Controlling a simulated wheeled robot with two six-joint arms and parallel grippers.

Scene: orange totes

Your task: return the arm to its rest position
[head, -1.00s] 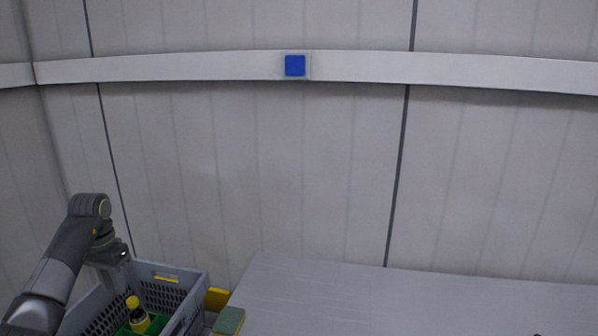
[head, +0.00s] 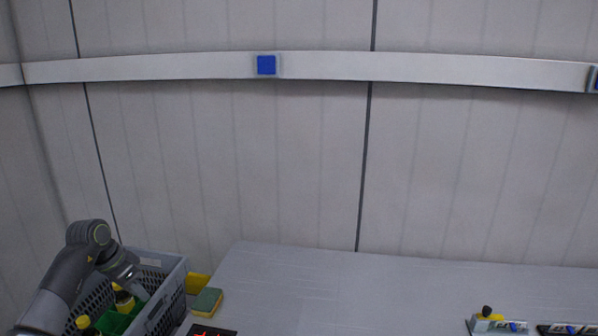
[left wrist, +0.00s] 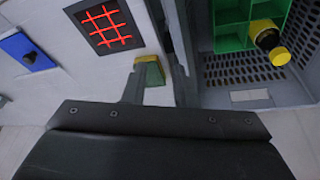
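My left arm comes in from the left in the head view, with the left gripper (head: 132,282) low over the grey crate (head: 176,268). In the left wrist view the two fingers of the left gripper (left wrist: 160,72) stand apart with nothing held. A green and yellow sponge (head: 207,301) lies on the table beside the crate; it shows beyond the fingers in the left wrist view (left wrist: 151,73). My right gripper is not in view.
The crate holds a green divider (head: 116,323) and yellow-capped bottles (head: 123,301). A black panel with red lines (head: 208,331) lies at the table's front edge. Small parts (head: 492,322) stand at the lower right. The table's middle (head: 330,290) is clear. A panelled wall stands behind.

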